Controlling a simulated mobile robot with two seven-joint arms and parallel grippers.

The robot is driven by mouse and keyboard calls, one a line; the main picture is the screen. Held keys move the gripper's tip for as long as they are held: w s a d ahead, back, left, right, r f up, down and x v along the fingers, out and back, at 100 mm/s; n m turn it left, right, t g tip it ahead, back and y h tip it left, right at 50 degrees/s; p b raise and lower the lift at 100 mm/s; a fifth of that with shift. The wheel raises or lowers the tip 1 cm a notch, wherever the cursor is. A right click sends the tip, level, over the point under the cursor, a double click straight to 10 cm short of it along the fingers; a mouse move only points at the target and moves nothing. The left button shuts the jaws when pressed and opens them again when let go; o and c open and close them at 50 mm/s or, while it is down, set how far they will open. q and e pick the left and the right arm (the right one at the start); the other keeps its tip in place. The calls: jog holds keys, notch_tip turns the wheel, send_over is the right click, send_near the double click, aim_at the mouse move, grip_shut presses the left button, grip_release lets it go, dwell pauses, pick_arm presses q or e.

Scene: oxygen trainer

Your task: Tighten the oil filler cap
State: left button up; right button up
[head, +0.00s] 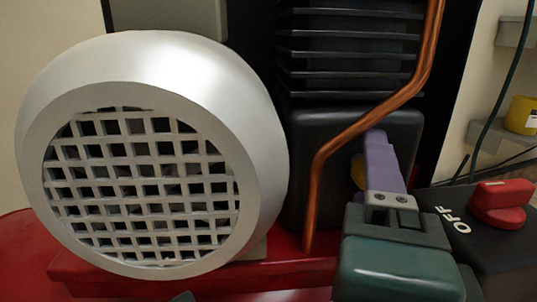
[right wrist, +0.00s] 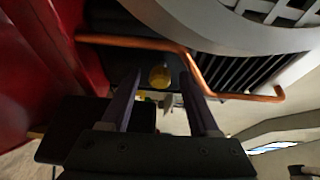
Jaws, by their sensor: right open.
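The yellow oil filler cap (head: 358,172) sits low on the front of the black compressor block (head: 320,150). In the head view it is mostly hidden behind my right gripper (head: 375,140). In the right wrist view the round yellow cap (right wrist: 160,77) shows beyond and between the two purple fingers of my right gripper (right wrist: 161,73). These fingers are apart, with a gap on both sides of the cap. I cannot tell how far the fingertips reach along the cap.
A copper pipe (head: 349,135) runs down close to the cap on its left. A large silver fan cover (head: 262,150) stands at the left. A black box with a red switch (head: 503,200), marked OFF, is right of my gripper. A red base (head: 290,270) lies below.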

jog(key=shift+s, duration=0.15)
jog(key=shift+c, duration=0.6)
grip_shut()
jog(key=m+g+y+p, duration=0.1)
jog(key=m+p, duration=0.3)
jog(key=p, duration=0.1)
jog(key=m+g+y+p, duration=0.1)
jog(key=m+y+p, duration=0.1)
jog(key=m+p, duration=0.2)
jog(key=m+g+y+p, duration=0.1)
jog(key=m+y+p, duration=0.1)
jog(key=p, duration=0.6)
jog(key=shift+d+r+m, duration=0.3)
jog(key=shift+m, duration=0.6)
